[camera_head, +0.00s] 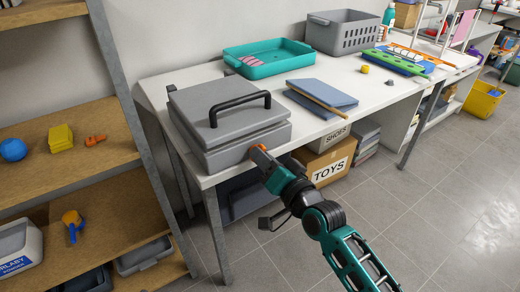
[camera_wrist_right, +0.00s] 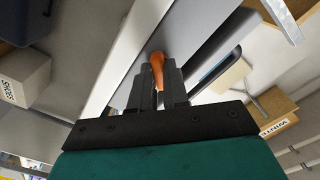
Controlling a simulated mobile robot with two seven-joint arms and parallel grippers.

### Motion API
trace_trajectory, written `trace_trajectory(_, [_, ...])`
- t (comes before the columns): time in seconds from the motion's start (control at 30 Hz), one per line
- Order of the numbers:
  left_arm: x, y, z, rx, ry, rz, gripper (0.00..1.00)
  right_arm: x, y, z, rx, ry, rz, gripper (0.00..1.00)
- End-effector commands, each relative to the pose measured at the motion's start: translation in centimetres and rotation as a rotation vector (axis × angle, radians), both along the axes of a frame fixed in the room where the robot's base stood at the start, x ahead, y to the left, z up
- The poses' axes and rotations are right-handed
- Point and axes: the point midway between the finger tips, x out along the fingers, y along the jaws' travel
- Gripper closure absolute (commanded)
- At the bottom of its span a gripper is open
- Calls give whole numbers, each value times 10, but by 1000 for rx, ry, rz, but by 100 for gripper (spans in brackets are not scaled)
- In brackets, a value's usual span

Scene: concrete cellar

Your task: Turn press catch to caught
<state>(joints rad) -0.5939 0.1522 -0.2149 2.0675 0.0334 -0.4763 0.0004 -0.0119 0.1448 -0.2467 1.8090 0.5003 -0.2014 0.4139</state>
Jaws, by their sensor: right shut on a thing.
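The grey press (camera_head: 205,102), a flat two-layer box with a black bar handle (camera_head: 240,102) on top, sits at the left end of the white table. Its lid lies level on the lower part. The orange catch (camera_head: 253,149) is at the press's front right side, mostly hidden by my gripper. My right gripper (camera_head: 262,157) reaches it from the front. In the right wrist view the orange catch (camera_wrist_right: 157,66) stands between the dark fingers of my right gripper (camera_wrist_right: 159,82), which are shut on it. My left gripper is out of view.
A blue folder (camera_head: 318,97), a teal tray (camera_head: 270,57) and a grey basket (camera_head: 343,34) stand on the white table (camera_head: 185,80). A TOYS box (camera_head: 325,160) is underneath. A wooden shelf (camera_head: 105,130) stands close on the left.

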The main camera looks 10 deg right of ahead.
Motion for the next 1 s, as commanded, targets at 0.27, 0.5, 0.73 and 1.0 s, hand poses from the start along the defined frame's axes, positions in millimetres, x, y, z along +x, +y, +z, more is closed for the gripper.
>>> trace_trajectory(0.27, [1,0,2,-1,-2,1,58,0,0,-1,33,14,1,100])
trace_trajectory(0.5, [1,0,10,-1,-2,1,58,0,0,1,134,52,1,100])
trace_trajectory(0.73, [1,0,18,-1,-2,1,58,0,0,0,385,143,0,100])
trace_trajectory(1.0, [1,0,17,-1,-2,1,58,0,0,-1,409,151,1,100])
